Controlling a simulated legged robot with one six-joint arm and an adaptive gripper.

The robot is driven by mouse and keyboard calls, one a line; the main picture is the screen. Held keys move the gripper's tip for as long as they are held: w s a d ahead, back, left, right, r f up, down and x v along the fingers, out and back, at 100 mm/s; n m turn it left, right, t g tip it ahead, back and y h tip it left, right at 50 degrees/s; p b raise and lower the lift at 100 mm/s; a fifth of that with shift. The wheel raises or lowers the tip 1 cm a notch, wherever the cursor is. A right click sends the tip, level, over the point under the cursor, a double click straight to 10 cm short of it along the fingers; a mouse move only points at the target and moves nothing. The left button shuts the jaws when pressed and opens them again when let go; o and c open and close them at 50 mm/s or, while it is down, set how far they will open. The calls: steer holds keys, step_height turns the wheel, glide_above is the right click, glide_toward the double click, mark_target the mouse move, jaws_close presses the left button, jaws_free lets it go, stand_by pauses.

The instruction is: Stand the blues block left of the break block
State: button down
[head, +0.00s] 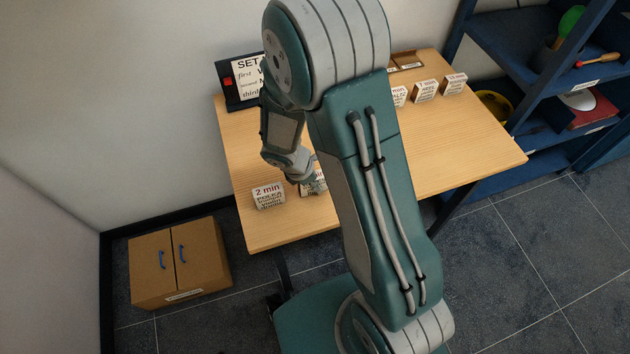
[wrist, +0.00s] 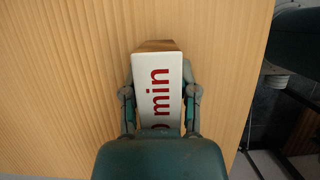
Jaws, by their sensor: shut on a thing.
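My gripper (head: 305,179) is low over the near left part of the table, shut on a white-faced block (head: 318,186). In the wrist view the held block (wrist: 158,88) sits between both fingers, with red "min" on its face; its full label is hidden, so I cannot tell its name. Another block (head: 268,196), marked "2 min" with a word like "POLKA", stands just left of it, apart from it. Several labelled blocks, including one (head: 426,91) in the middle, stand at the table's back right. I cannot read "blues" or "break" on any block.
A dark-framed sign (head: 245,80) starting "SET" stands at the back left of the wooden table (head: 460,140). Blue shelves (head: 500,45) stand at the right, and a brown cabinet (head: 180,262) on the floor at left. My arm hides the table's middle.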

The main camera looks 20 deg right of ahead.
steer(key=shift+a, duration=0.2)
steer(key=shift+f, duration=0.15)
steer(key=shift+c, duration=1.9)
jaws_free()
steer(key=shift+a, duration=0.1)
steer(key=v, duration=1.1)
steer(key=s+d+r+m+t+y, duration=0.2)
steer(key=s+r+m, duration=0.5)
steer(key=r+m, duration=0.2)
steer(key=s+d+r+m+t+y, duration=0.2)
steer(key=s+r+m, duration=0.5)
steer(key=r, duration=0.5)
steer(key=shift+d+m+t, duration=0.15)
steer(key=shift+m+t, duration=0.65)
steer(key=shift+m, duration=0.2)
